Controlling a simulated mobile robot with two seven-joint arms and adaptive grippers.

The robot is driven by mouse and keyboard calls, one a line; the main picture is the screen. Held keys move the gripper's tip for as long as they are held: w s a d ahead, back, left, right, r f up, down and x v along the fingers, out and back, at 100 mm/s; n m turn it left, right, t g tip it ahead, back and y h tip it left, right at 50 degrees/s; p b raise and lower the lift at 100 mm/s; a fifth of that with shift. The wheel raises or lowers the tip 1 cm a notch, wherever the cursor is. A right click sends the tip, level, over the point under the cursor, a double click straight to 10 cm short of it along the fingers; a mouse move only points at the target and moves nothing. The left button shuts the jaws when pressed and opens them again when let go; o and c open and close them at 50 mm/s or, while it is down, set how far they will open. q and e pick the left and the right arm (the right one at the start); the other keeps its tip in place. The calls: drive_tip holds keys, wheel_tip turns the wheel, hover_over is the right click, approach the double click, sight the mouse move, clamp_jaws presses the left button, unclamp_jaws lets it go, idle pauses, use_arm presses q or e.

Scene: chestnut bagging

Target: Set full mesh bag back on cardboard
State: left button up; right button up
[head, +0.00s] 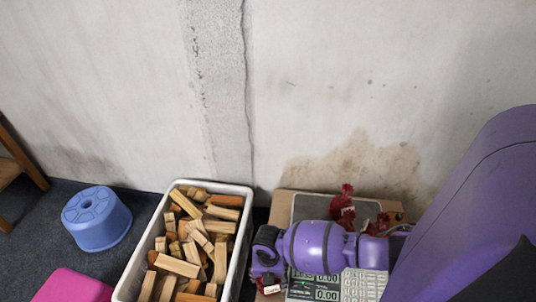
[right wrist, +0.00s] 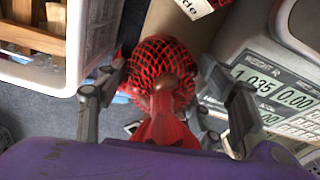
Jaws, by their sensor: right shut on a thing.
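In the right wrist view a filled red mesh bag (right wrist: 160,62) sits between the fingers of my right gripper (right wrist: 165,98). The gripper is shut on the bag's gathered red neck, with the rounded net body beyond the fingers. In the head view my right gripper (head: 266,262) is left of the scale (head: 327,286), and the held bag is mostly hidden behind it. The cardboard (head: 283,205) lies behind and under the scale; it also shows in the right wrist view (right wrist: 168,20). My left gripper is not in view.
Other red mesh bags (head: 345,203) are by the scale, partly behind my right arm. A white crate (head: 249,215) of wood blocks stands to the left. A blue stool (head: 96,218) and a pink object (head: 72,288) are further left. The wall closes off the back.

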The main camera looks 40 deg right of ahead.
drive_tip(key=o, duration=1.4)
drive_tip(key=shift+f, duration=0.1)
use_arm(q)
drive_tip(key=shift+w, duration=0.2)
use_arm(e)
drive_tip(key=shift+o, duration=0.3)
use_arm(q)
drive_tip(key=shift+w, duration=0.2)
use_arm(e)
drive_tip(key=shift+r, duration=0.25)
wheel_tip(320, 180, up, 11)
drive_tip(key=p, duration=0.3)
drive_tip(key=shift+r, duration=0.15)
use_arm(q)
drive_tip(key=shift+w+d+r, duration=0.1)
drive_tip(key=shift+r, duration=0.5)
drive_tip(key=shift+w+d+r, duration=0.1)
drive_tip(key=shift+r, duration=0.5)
use_arm(e)
drive_tip(key=shift+r, duration=0.25)
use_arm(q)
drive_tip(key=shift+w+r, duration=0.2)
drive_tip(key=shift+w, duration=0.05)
